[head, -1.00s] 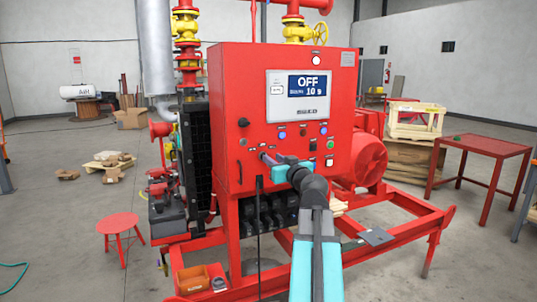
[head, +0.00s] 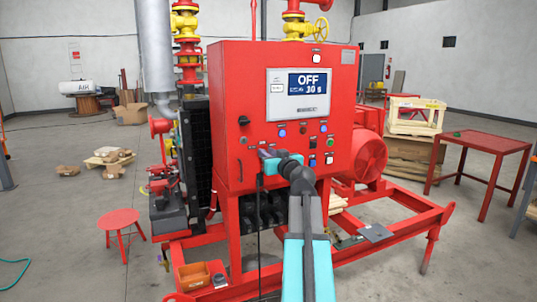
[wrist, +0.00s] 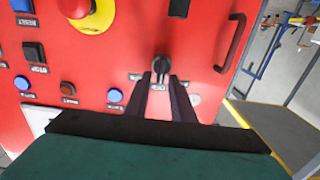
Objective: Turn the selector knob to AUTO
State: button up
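The black selector knob (wrist: 162,65) is on the red panel in the wrist view, between a black pull handle and blue buttons. My gripper (wrist: 164,80) points at it with two dark fingers a little apart. The fingertips are at the knob's near edge; I cannot tell whether they touch it. The lettering by the knob is too small and turned to read. In the head view my gripper (head: 264,154) is at the lower left of the red control cabinet (head: 233,80) and hides the knob. The display (head: 308,84) reads OFF.
The black pull handle (wrist: 231,42) is close by the knob. Blue button (wrist: 115,95), black switch (wrist: 34,51) and red mushroom button on yellow (wrist: 76,8) share the panel. Skid rails (head: 400,200) run low at right. A red stool (head: 119,219) stands on open floor at left.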

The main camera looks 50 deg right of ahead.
grip_shut()
jog(key=shift+d+f+m+b, duration=0.1)
jog(key=shift+d+m+b, duration=0.05)
jog(key=shift+m+b, duration=0.3)
jog(key=m, duration=0.3)
jog(key=m+b, duration=0.1)
jog(key=m, duration=0.2)
jog(key=d+m+b, duration=0.1)
jog(key=m, duration=0.2)
jog(key=shift+s+f, duration=0.25)
dwell(0.3)
